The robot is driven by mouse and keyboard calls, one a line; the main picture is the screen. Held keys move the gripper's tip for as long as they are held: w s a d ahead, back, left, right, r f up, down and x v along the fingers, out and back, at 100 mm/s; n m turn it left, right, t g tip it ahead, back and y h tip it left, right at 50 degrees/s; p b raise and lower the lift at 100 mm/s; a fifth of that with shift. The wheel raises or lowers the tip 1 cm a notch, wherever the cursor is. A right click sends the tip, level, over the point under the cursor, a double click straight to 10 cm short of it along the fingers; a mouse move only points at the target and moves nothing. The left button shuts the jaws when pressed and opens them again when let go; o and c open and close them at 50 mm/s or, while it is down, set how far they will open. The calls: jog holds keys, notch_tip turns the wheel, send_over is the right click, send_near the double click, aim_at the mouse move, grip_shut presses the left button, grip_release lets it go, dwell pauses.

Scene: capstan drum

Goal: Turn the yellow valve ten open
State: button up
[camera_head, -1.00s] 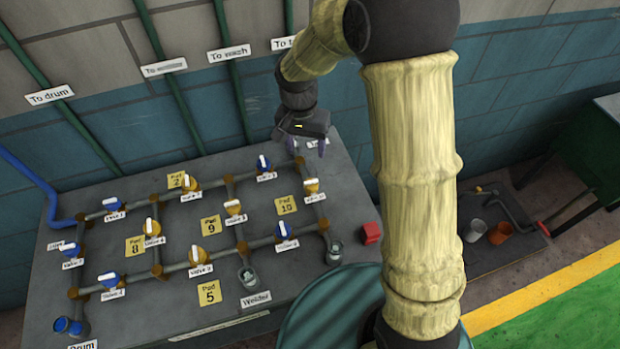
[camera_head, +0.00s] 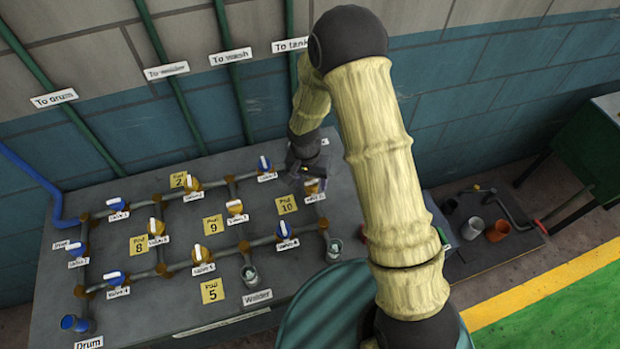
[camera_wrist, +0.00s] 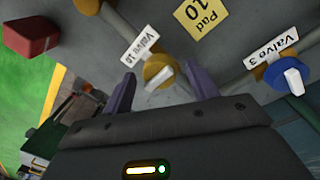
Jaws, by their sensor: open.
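Yellow valve ten (camera_wrist: 157,73) has a yellow round body with a white lever handle and a white tag reading "Valve 10" (camera_wrist: 140,45). In the wrist view it lies between and beyond my two open fingers, which do not appear to touch it. My gripper (camera_wrist: 162,92) is open and empty. In the head view my gripper (camera_head: 310,178) is over the right end of the pipe board, and valve ten (camera_head: 313,186) is partly hidden below it. A yellow "Pad 10" sign (camera_head: 286,204) lies to its left.
Blue valve 3 (camera_wrist: 285,77) stands close to my gripper in the wrist view. Another blue valve (camera_head: 285,230) is below left of valve ten in the head view. A red block (camera_wrist: 32,35) sits at the board's edge. A metal cup (camera_head: 334,247) stands near the board's front right.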

jog(key=c, duration=1)
jog(key=shift+n, duration=0.5)
jog(key=n+b, duration=0.1)
jog(key=n, duration=0.2)
jog(key=shift+b, duration=0.3)
jog(key=n+b, duration=0.1)
jog(key=n, duration=0.4)
jog(key=shift+t, duration=0.3)
jog(key=n, duration=0.4)
jog(key=shift+s, duration=0.1)
jog(key=n, duration=0.5)
jog(key=shift+d+y, duration=0.1)
jog(key=shift+y, duration=0.2)
